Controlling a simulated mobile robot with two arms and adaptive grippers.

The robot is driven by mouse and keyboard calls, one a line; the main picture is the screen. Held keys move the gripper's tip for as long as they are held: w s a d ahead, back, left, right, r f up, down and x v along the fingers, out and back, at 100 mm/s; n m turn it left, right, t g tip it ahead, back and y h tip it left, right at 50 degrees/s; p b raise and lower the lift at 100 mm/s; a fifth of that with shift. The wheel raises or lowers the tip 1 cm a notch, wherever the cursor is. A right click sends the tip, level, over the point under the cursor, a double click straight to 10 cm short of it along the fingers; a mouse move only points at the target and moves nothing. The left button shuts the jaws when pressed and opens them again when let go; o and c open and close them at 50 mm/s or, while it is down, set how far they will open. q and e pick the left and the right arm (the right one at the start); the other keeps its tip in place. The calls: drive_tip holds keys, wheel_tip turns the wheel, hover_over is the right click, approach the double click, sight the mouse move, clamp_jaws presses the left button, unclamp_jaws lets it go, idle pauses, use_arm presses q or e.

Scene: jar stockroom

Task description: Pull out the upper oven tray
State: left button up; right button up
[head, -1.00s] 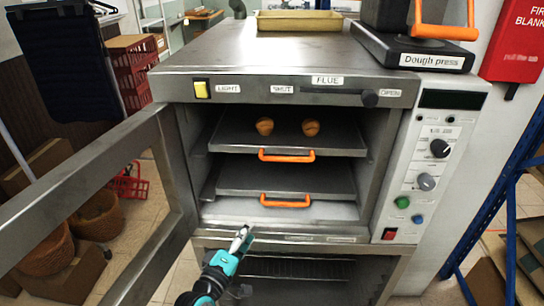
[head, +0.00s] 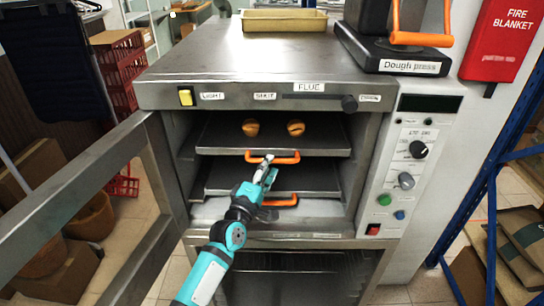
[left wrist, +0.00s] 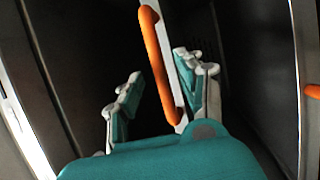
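The oven (head: 290,88) stands open with two dark trays inside. The upper tray (head: 225,142) carries two brown rolls and has an orange handle (head: 285,158) at its front. My left gripper (head: 266,168) is at that handle, near its middle. In the left wrist view its two fingers (left wrist: 160,92) are spread apart, and the orange handle (left wrist: 158,60) shows between them, nearer the right finger. I cannot tell whether a finger touches it. The lower tray (head: 325,182) has its own orange handle (head: 283,202), partly hidden by my gripper. My right gripper is out of view.
The oven door (head: 95,200) is swung open to the left, beside my left arm. The control panel (head: 405,170) is on the right. A dough press (head: 400,50) and a tan tin (head: 285,20) stand on top. Below is a dark compartment (head: 290,280).

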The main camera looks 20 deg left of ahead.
use_arm(q)
drive_tip(key=shift+x, duration=1.65)
clamp_jaws()
drive_tip(key=shift+f, duration=0.1)
